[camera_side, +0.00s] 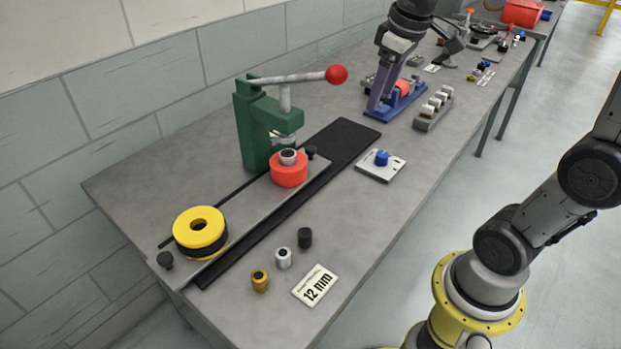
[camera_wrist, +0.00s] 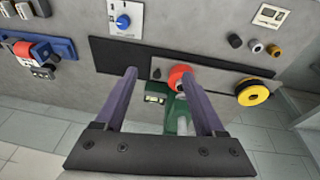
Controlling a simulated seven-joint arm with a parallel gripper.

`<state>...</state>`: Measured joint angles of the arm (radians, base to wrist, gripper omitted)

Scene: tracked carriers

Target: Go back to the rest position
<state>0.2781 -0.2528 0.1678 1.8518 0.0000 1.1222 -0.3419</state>
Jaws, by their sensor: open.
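My gripper (camera_side: 379,100) is open and empty, its two purple fingers hanging down over the bench in the side view. The fingers also show in the wrist view (camera_wrist: 158,76), spread apart with nothing between them but the scene beyond. The green press (camera_side: 256,128), with a red-balled lever, stands well to the left of my gripper; it also shows in the wrist view (camera_wrist: 172,116). A red carrier (camera_side: 289,174) sits on the rail under the press. A yellow and black carrier (camera_side: 186,240) sits at the rail's near end.
A blue fixture (camera_side: 404,106) with a red piece appears beside my fingers in the side view; the gap is unclear. A grey rack (camera_side: 424,124) and a blue knob on a white plate (camera_side: 372,171) are nearby. Several small bushings and a "12 mm" card (camera_side: 316,285) lie in front.

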